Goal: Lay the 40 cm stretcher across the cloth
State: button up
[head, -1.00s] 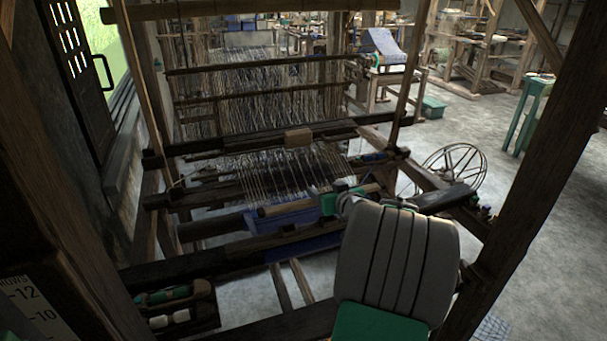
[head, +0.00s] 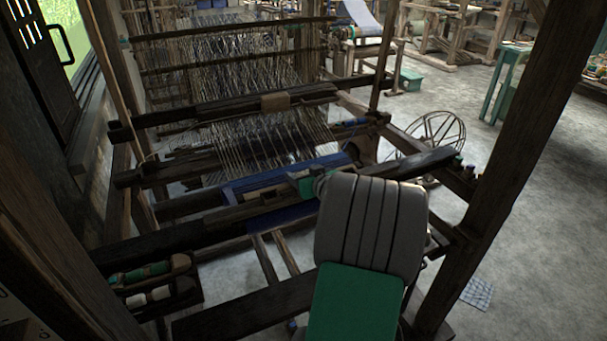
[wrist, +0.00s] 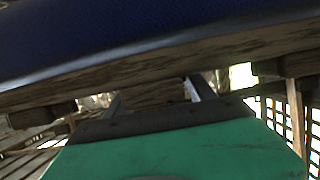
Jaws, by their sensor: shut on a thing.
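The woven blue cloth (head: 272,181) lies on the loom at the front of the warp threads; in the wrist view a dark blue surface (wrist: 150,25) fills the top. My gripper (head: 308,184) is at the right part of the cloth, reaching in from the front right. In the wrist view its two fingers (wrist: 153,96) close on a brown wooden piece, which I take to be the stretcher (wrist: 152,92). In the head view a brown bar (head: 236,212) runs left from my gripper along the cloth. I cannot tell whether it touches the cloth.
A dark beam (head: 160,245) crosses the loom's front. A box of bobbins (head: 152,283) sits at front left. A thick post (head: 500,170) stands on the right. A spoked wheel (head: 430,135) is beyond the loom's right side. Open floor (head: 530,230) lies right of the post.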

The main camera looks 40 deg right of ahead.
jog(key=shift+f+b, duration=0.25)
jog(key=shift+b, duration=0.05)
jog(key=o, duration=1.6)
jog(key=shift+o, duration=0.2)
jog(key=b+v, duration=0.1)
jog(key=v, duration=0.7)
